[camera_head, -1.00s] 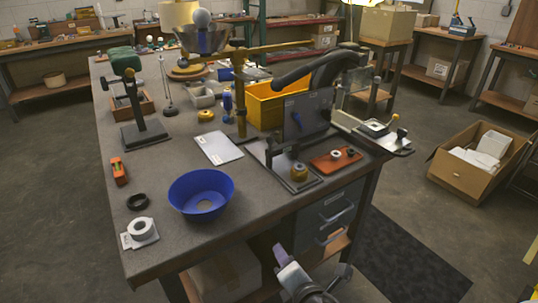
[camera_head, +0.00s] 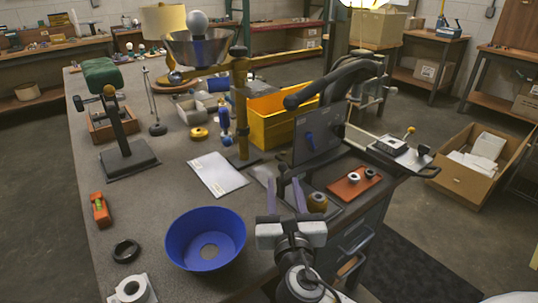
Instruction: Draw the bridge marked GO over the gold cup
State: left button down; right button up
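A small gold cup (camera_head: 317,203) with a darker top stands on a dark flat fixture near the bench's front right edge. A black upright piece (camera_head: 284,176) stands beside it on the same fixture; it may be the bridge, but I cannot read a GO mark. My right gripper (camera_head: 286,196) is open and empty, its two purple fingers pointing away from me. In the picture it lies just left of the gold cup, with its fingers overlapping the fixture; I cannot tell its height. My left gripper is not in view.
A blue bowl (camera_head: 205,238) is left of my gripper. A yellow bin (camera_head: 270,120) and brass post (camera_head: 240,105) stand behind. A white sheet (camera_head: 217,175) lies flat.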

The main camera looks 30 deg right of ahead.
aim_at(281, 163)
jog(key=x, duration=0.9)
jog(key=shift+w+d, duration=0.25)
jog(key=shift+d, duration=0.05)
jog(key=shift+r, duration=0.1)
grip_shut()
